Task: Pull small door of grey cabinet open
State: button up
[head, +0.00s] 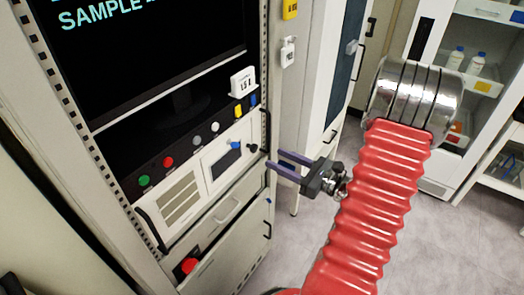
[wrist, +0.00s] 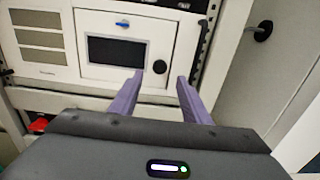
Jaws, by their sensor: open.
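The grey cabinet (head: 268,120) is a tall rack at the left of the head view. Its small door (head: 213,174) is a pale panel with a dark window, a blue latch (head: 235,145) and a round black knob (head: 252,148). The door (wrist: 115,75) looks shut in the wrist view. My gripper (head: 275,159) is open and empty, its purple fingers pointing at the cabinet's right edge. In the wrist view the knob (wrist: 159,67) shows between and beyond the fingertips (wrist: 160,78). I see no contact; the remaining gap is hard to judge.
Below the door are a drawer with a handle (head: 227,212) and a red button (head: 189,265). Coloured buttons and a screen (head: 150,50) are above. A white cabinet (head: 308,80) stands behind. Grey floor (head: 300,235) is open at the right.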

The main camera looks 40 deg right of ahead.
aim_at(256, 149)
jog(key=shift+x, duration=3.8)
jog(key=shift+c, duration=0.3)
